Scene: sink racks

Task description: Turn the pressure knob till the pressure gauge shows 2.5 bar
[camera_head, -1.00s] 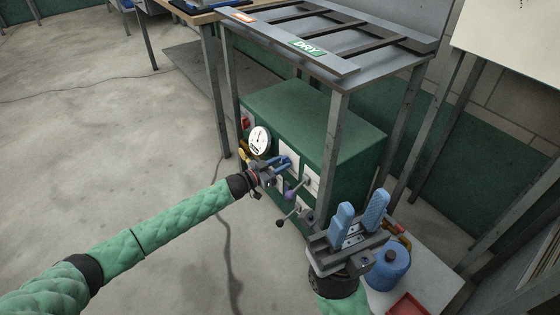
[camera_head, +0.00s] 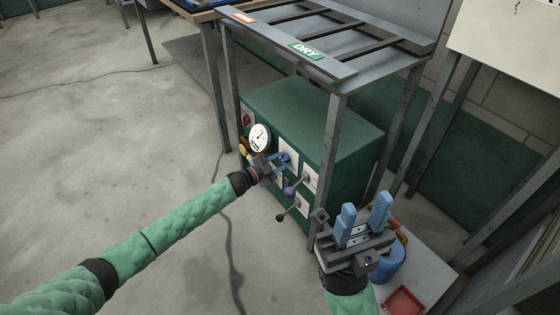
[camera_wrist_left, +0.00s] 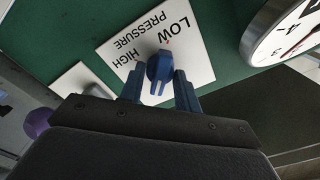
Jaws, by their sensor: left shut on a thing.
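The blue pressure knob (camera_head: 287,157) is on a white plate on the front of the green cabinet. In the left wrist view the knob (camera_wrist_left: 160,66) sits between the blue fingertips of my left gripper (camera_wrist_left: 158,90), which is shut on it. The plate reads LOW PRESSURE and HIGH. In the head view my left gripper (camera_head: 279,161) partly covers the plate. The round white pressure gauge (camera_head: 260,137) is left of the knob. Its needle leans to the upper right; its numbers are too small to read. My right gripper (camera_head: 364,218) is open and empty, right of the cabinet.
The green cabinet (camera_head: 325,115) stands under a metal rack (camera_head: 330,72) with a DRY label. A purple-knobbed lever (camera_head: 289,191) and a dark-knobbed lever (camera_head: 281,217) stick out beside my left gripper. A blue canister (camera_head: 390,266) and red tray (camera_head: 404,302) are near my right gripper.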

